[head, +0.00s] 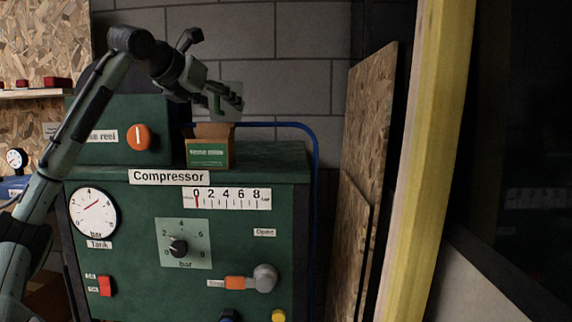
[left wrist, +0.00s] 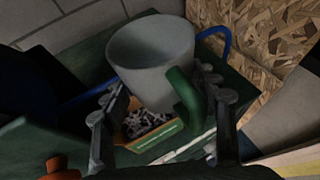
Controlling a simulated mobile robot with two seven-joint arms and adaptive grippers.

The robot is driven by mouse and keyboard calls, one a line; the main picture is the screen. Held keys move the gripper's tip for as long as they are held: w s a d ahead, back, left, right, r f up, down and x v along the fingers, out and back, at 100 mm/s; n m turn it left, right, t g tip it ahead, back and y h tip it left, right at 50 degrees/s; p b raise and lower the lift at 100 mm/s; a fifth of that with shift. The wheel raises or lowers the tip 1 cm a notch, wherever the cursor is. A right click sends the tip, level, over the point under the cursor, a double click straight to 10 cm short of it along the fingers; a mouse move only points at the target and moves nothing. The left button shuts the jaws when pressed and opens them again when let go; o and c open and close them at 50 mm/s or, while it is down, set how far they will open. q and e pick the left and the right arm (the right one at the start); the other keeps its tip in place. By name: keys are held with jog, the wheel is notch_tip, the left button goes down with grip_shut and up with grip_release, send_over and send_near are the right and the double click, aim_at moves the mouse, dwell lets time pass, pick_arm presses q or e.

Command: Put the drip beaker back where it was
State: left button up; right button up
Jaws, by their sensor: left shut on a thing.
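The drip beaker (head: 230,88) is a pale grey cup with a green handle, up in the air above the green compressor cabinet (head: 275,165). My left gripper (head: 226,101) is shut on it. In the left wrist view the beaker (left wrist: 143,52) sits between the two fingers of the left gripper (left wrist: 160,105), with its mouth toward the upper part of the picture and its handle toward the right finger. The inside looks empty. My right gripper is in neither view.
An open cardboard box (head: 208,155) with a green label stands on the cabinet below the beaker; the wrist view shows small grey parts (left wrist: 145,122) inside. The hose reel box (head: 100,150) stands left. A blue tube (head: 316,180) and chipboard (head: 362,150) are right.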

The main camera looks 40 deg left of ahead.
pick_arm(q)
jog(key=shift+w+d+f, duration=0.1)
jog(key=shift+w+d, duration=0.15)
jog(key=shift+w, duration=0.05)
jog(key=w+d+f+p, duration=0.1)
jog(key=w+d+f, duration=0.1)
jog(key=w+d+f+p, duration=0.1)
jog(key=w+d+f, duration=0.1)
jog(key=w+d, duration=0.1)
jog(key=w+d+f+p, duration=0.2)
jog(key=shift+w+d+f, duration=0.2)
jog(key=shift+w+d, duration=0.05)
jog(key=shift+w, duration=0.1)
jog(key=shift+w+d+f, duration=0.1)
jog(key=shift+f, duration=0.25)
notch_tip(320, 180, down, 4)
jog(key=shift+r, duration=0.25)
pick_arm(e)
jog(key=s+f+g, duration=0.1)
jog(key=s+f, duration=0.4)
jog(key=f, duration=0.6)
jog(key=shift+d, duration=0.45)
pick_arm(q)
jog(key=shift+f, duration=0.1)
jog(key=o, duration=1.3)
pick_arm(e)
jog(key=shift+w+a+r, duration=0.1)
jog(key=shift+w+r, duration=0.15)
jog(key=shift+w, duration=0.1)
